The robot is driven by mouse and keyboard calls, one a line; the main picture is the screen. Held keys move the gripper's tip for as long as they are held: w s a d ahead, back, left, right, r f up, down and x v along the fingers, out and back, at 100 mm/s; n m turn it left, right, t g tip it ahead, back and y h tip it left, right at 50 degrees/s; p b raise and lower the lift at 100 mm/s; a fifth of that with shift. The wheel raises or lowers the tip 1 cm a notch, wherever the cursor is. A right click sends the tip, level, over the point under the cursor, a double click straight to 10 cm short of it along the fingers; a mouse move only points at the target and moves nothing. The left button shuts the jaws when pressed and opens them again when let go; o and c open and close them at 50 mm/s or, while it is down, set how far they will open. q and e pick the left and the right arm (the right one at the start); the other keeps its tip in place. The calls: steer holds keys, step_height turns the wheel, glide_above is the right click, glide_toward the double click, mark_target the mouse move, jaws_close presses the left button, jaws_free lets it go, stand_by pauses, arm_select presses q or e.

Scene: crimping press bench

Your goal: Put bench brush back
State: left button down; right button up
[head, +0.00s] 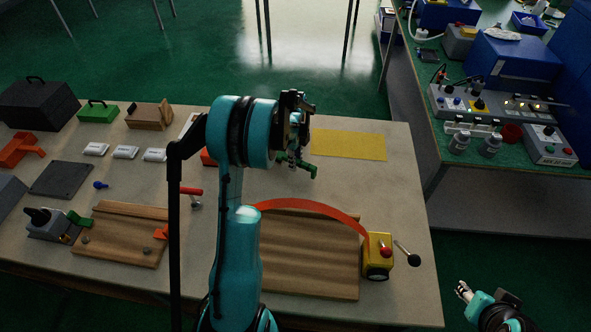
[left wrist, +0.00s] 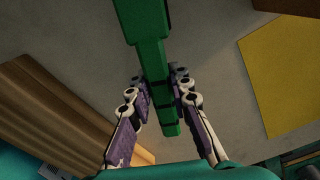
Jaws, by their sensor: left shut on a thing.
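My left gripper (head: 297,148) is above the bench, pointing down, just left of the yellow mat (head: 348,145). It is shut on a green thing, which I take to be the bench brush (head: 309,169). In the left wrist view the brush (left wrist: 147,20) is a long green bar running between the two fingers (left wrist: 158,82), wider at its far end. I cannot make out any bristles. The yellow mat also shows in the left wrist view (left wrist: 285,75). My right gripper (head: 463,291) is off the bench at lower right, small; its opening is unclear.
A wooden board (head: 310,255) and a yellow block (head: 378,250) with a red strip (head: 320,207) lie at the front. A wooden block (head: 149,116), green case (head: 98,111) and black box (head: 38,104) stand at the back left. The bench right of the mat is bare.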

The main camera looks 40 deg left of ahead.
arm_select(q)
step_height(320, 180, down, 3)
steer(key=shift+f+b, duration=0.1)
steer(key=shift+b, duration=0.55)
steer(key=shift+f, duration=0.25)
steer(key=shift+r, duration=0.15)
steer(key=shift+f, duration=0.2)
steer(key=c, duration=1.4)
jaws_free()
steer(key=shift+r, duration=0.1)
